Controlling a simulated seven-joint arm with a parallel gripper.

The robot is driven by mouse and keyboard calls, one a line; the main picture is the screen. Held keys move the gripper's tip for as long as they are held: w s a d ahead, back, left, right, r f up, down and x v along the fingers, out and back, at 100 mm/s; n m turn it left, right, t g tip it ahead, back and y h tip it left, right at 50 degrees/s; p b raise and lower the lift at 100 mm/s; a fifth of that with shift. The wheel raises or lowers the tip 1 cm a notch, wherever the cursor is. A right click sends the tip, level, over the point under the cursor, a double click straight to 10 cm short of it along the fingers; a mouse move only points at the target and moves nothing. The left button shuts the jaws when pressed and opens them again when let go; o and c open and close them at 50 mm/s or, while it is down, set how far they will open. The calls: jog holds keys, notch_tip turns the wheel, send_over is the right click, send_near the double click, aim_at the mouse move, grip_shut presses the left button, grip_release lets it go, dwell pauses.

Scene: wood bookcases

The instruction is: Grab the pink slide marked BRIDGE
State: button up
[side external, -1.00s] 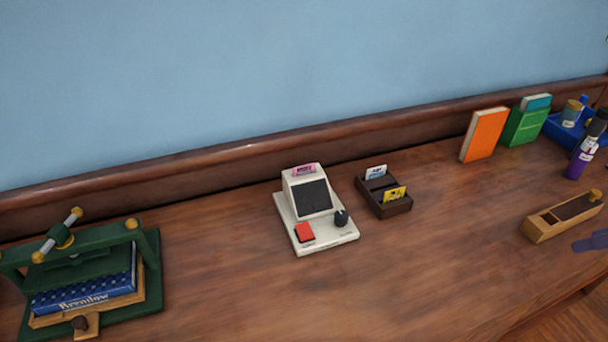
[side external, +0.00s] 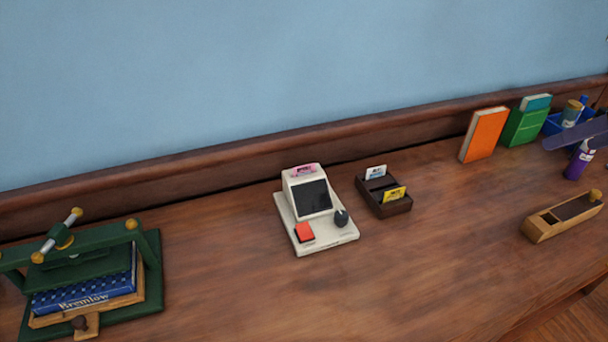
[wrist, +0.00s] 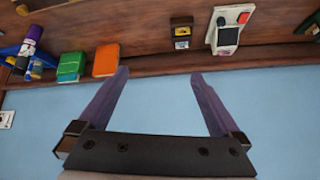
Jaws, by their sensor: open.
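The pink slide (side external: 304,169) sits in the top of a white slide viewer (side external: 312,230) in the middle of the table; its lettering is too small to read. The viewer has a dark screen, a red button and a black knob, and it also shows in the wrist view (wrist: 230,33). My gripper (wrist: 158,73) is open and empty in the wrist view, its two purple-grey fingers apart, well away from the viewer. In the side view only a purple-grey finger (side external: 575,133) shows at the right edge, near the purple bottle.
A dark holder (side external: 396,206) with white and yellow slides stands right of the viewer. A green press (side external: 150,270) stands left. The front table is clear.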

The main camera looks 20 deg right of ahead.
jog(key=w+a+r, duration=0.2)
jog(key=w+r, duration=0.1)
jog(key=w, duration=0.5)
jog(key=n+g, duration=0.2)
jog(key=n, duration=0.1)
send_over(304, 167)
jog(key=s, duration=0.4)
jog(key=shift+y, duration=0.3)
jog(key=f, duration=2.4)
jog(key=shift+w+d+f, duration=0.2)
jog(key=shift+f, duration=0.15)
jog(key=shift+x, duration=3.15)
jog(key=shift+a+r, duration=0.1)
jog(key=shift+a, duration=0.05)
